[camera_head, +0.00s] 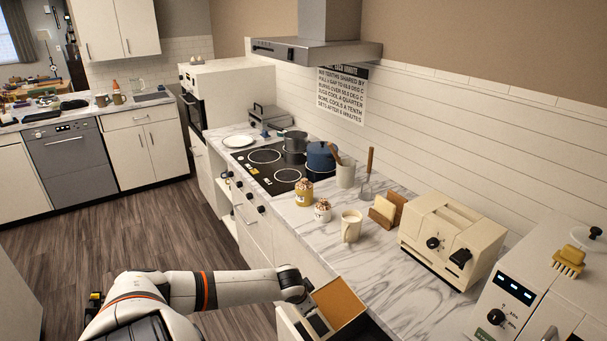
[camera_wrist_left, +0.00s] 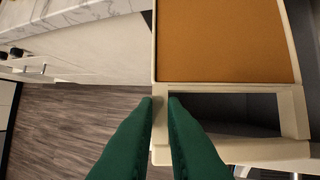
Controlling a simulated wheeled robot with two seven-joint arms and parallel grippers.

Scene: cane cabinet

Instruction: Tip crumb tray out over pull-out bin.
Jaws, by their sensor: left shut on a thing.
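The crumb tray (camera_head: 340,302) has a cream rim and a flat orange-brown inside; it fills the upper right of the left wrist view (camera_wrist_left: 225,42). I cannot make out separate crumbs on it. My left gripper (camera_head: 312,322) is shut on the cream frame at the tray's near end; its green fingers (camera_wrist_left: 163,100) pinch that frame in the wrist view. The tray is held just off the counter's front edge, tilted in the head view. The pull-out bin (camera_head: 288,326) seems to be the white-fronted unit below, mostly hidden by tray and gripper. My right gripper is out of view.
The cream toaster (camera_head: 440,246) stands on the marble counter (camera_head: 385,282), right of a mug (camera_head: 351,226) and a toast holder (camera_head: 384,210). Jars, pots and the hob (camera_head: 275,170) lie farther back. A cream appliance (camera_head: 530,300) stands at right. The floor at left is clear.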

